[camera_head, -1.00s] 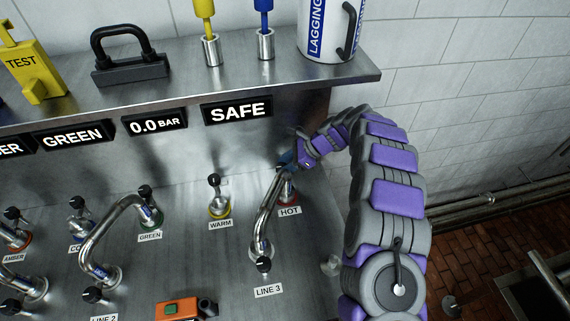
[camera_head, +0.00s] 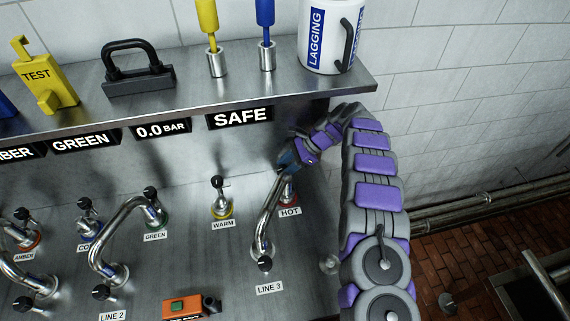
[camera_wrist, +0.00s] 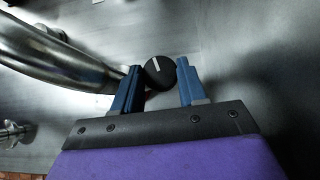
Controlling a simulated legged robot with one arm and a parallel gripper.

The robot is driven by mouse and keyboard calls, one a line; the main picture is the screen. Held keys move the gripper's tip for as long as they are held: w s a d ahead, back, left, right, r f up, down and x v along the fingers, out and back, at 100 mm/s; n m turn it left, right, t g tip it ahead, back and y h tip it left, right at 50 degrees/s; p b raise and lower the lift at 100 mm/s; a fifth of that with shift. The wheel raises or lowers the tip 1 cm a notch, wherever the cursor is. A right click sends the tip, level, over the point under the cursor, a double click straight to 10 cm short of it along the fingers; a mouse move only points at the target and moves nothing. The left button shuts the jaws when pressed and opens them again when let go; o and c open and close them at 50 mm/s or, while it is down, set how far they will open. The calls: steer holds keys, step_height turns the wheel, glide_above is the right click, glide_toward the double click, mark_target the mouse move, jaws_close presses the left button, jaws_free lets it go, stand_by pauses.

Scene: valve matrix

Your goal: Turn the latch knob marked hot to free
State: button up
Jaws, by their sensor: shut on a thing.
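The HOT label (camera_head: 290,212) sits on the steel panel (camera_head: 215,255), right of the WARM label. A bent steel pipe (camera_head: 268,215) rises from the LINE 3 end to the HOT fitting. My gripper (camera_wrist: 159,82) is at the HOT fitting, with its blue fingers on either side of a black round knob (camera_wrist: 158,71). The knob's white pointer mark faces up in the wrist view. In the head view my gripper (camera_head: 287,161) hides that knob. The pipe runs close beside the left finger in the wrist view.
The WARM knob (camera_head: 218,182) stands to the left, and the LINE 3 knob (camera_head: 265,263) stands at the pipe's near end. The shelf (camera_head: 340,88) overhangs the panel, with a SAFE display (camera_head: 240,117) under it. An orange and black device (camera_head: 190,307) lies on the panel.

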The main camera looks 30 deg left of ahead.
steer(key=shift+w+d, duration=0.1)
steer(key=shift+w, duration=0.2)
steer(key=o, duration=0.8)
steer(key=shift+r, duration=0.1)
steer(key=p+v, duration=0.2)
steer(key=v, duration=0.9)
steer(key=shift+w+d+r, duration=0.15)
steer(key=shift+w+d, duration=0.15)
steer(key=shift+w, duration=0.05)
